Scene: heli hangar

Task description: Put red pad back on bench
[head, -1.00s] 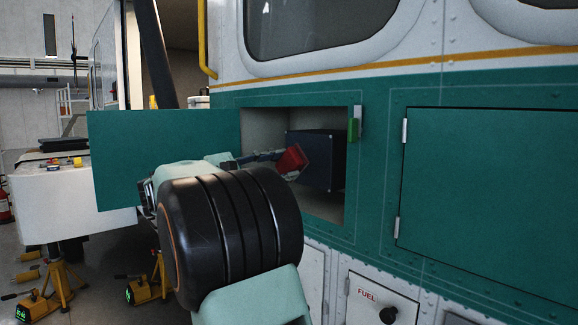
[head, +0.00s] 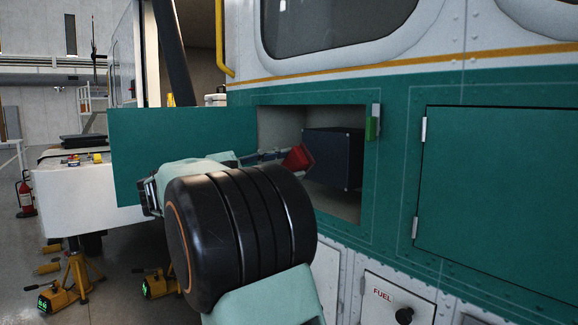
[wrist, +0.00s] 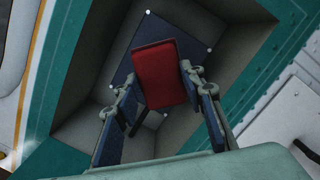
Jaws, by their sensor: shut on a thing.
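My gripper (wrist: 161,84) is shut on the red pad (wrist: 162,70); one finger lies along each side of it in the wrist view. In the head view, the red pad (head: 299,158) is at the mouth of an open compartment, in front of a dark box (head: 335,157) inside. I cannot tell whether pad and box touch. A white, bench-like body (head: 80,200) with small items on top stands at the left. I cannot tell whether it is the bench.
The open green door (head: 180,140) stands left of the compartment, behind my arm. A closed green panel (head: 490,190) is at the right. Yellow jacks (head: 75,285) stand on the floor at the lower left. A red extinguisher (head: 25,195) is at the far left.

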